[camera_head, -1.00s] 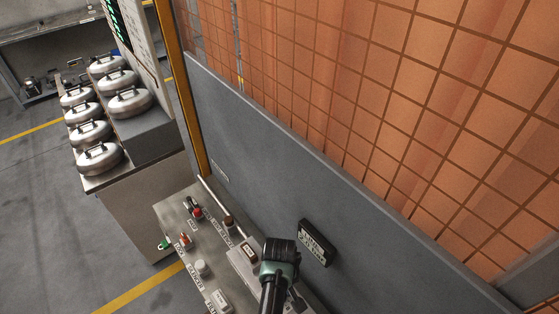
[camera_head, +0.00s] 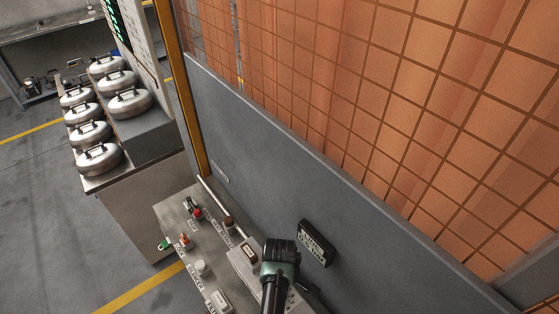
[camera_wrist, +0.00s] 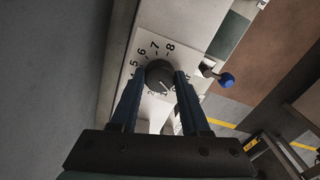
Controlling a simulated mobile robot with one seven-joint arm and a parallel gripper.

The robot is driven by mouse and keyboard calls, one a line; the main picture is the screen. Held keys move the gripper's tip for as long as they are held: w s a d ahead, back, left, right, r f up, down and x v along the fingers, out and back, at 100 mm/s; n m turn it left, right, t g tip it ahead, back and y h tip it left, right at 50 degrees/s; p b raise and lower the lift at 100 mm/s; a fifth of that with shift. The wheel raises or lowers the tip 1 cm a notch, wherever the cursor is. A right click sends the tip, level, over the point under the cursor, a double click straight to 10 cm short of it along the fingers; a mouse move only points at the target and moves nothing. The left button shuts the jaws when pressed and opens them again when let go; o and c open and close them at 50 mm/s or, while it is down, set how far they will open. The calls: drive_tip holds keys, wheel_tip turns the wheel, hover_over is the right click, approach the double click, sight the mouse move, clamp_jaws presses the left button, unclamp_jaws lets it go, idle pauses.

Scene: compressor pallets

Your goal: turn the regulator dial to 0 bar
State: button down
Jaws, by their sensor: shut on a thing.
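The regulator dial (camera_wrist: 158,68) is a round dark knob on a pale plate with printed numbers, seen in the wrist view. The numbers 5 to 8 read clearly around its far and left side; those on its near side are partly covered. A light pointer mark on the knob points toward the lower right of the picture; the exact value cannot be told. My gripper (camera_wrist: 161,76) has its two fingers on opposite sides of the knob, shut on it. In the head view my gripper (camera_head: 279,262) comes down over the panel, and its body hides the dial and the fingertips.
A blue-tipped lever (camera_wrist: 226,80) sits close right of the dial. The control bench (camera_head: 172,212) carries several knobs and buttons, including a red one (camera_head: 196,213). A grey wall with a dark sign (camera_head: 316,243) stands right beside my gripper. Silver canisters (camera_head: 98,158) stand at the left.

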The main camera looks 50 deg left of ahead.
drive_tip(key=shift+c, duration=1.9)
unclamp_jaws()
drive_tip(key=shift+r, duration=0.1)
wheel_tip(320, 180, up, 13)
drive_tip(key=b, duration=0.1)
drive_tip(key=shift+b, duration=0.4)
